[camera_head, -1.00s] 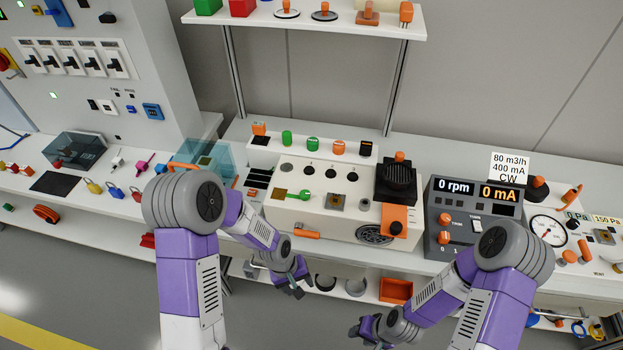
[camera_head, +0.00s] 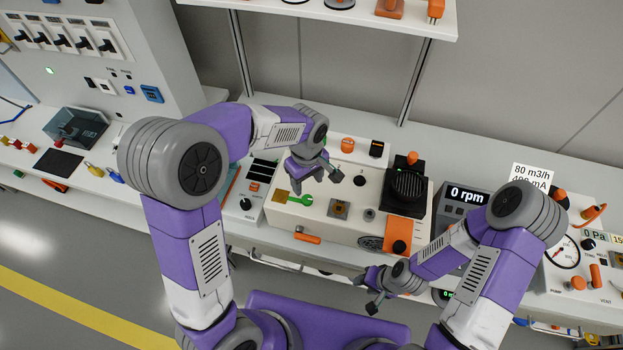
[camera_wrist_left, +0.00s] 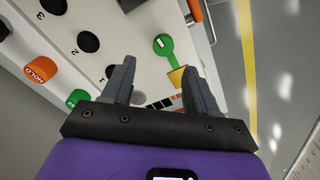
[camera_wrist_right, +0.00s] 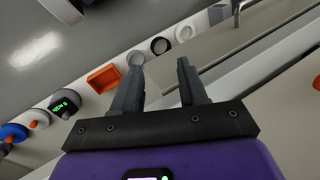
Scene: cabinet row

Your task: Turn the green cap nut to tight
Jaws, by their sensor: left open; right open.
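A green spanner-shaped piece (camera_head: 300,200) with a round end lies on top of the cream box (camera_head: 300,217). It also shows in the left wrist view (camera_wrist_left: 163,46), its stem running to a yellow square plate (camera_wrist_left: 177,77). A short green cap (camera_wrist_left: 77,97) stands nearer the left finger in that view; I cannot tell which green part is the cap nut. My left gripper (camera_head: 316,188) is open and empty above the box, near the green piece, with no contact visible. My right gripper (camera_head: 363,294) is open and empty in front of the bench. My left wrist hides part of the back row.
An orange knob (camera_head: 347,145) and black knob (camera_head: 376,149) stand behind the box. An orange handle (camera_head: 307,237) is on its front. A black ribbed unit (camera_head: 405,190) is at right, beside the grey meter (camera_head: 464,202). An orange bin (camera_wrist_right: 104,77) shows in the right wrist view.

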